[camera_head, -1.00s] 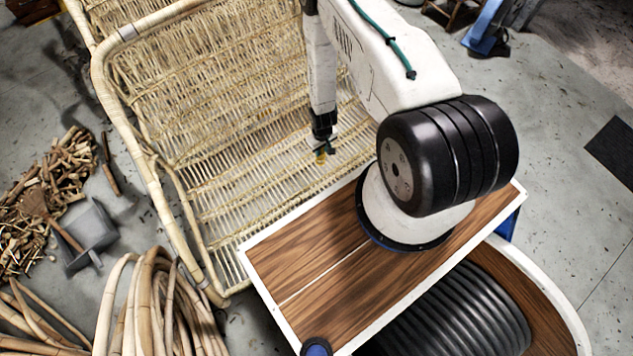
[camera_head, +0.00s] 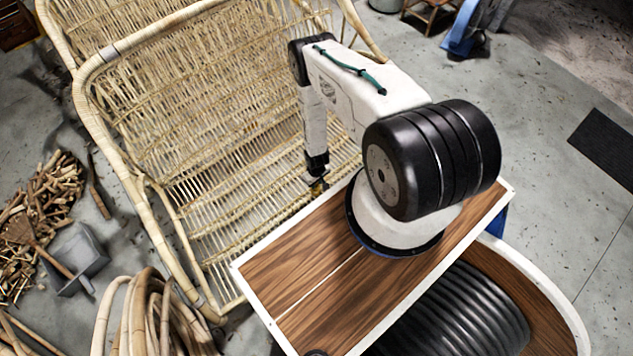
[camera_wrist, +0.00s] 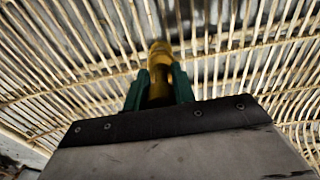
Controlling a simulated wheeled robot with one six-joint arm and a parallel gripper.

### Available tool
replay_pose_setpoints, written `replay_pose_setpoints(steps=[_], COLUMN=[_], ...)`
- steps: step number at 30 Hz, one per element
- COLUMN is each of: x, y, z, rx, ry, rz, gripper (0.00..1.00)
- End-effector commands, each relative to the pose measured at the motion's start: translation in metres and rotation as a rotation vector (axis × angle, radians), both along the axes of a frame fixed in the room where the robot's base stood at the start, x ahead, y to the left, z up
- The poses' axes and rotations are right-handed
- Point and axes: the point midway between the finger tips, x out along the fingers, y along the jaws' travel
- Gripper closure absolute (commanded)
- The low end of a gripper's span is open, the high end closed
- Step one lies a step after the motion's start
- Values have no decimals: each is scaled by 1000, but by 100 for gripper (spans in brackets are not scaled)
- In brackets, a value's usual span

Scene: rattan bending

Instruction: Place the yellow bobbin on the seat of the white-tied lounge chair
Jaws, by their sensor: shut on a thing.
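The yellow bobbin (camera_wrist: 160,55) is between the green fingers of my gripper (camera_wrist: 158,88) in the wrist view, and the gripper is shut on it. In the head view my gripper (camera_head: 317,186) hangs low over the slatted rattan seat of the lounge chair (camera_head: 220,215), near my wooden deck. The bobbin is only a small dark yellow spot there. The wrist view shows the seat slats (camera_wrist: 60,50) behind the bobbin. I cannot tell whether the bobbin touches them. A white tie (camera_head: 109,52) wraps the chair's frame at the upper left.
A coil of rattan poles (camera_head: 150,315) lies on the floor at the lower left. A grey dustpan (camera_head: 78,260) and a pile of wood offcuts (camera_head: 35,215) lie left of the chair. A blue object (camera_head: 463,30) stands at the top right. The floor at right is mostly clear.

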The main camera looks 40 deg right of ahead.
Motion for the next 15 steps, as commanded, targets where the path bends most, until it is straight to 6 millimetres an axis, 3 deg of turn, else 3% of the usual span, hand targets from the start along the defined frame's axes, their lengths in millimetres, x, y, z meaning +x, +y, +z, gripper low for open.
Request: replay_pose_setpoints(steps=[10, 11, 12, 13, 15], x=[1, 1, 1, 1, 1], y=[0, 0, 0, 0, 0], z=[-3, -3, -3, -3, -3], rx=[0, 0, 0, 0, 0], ry=[-1, -1, -1, -1, -1], rz=[0, 0, 0, 0, 0], gripper=[100, 69, 58, 53, 53])
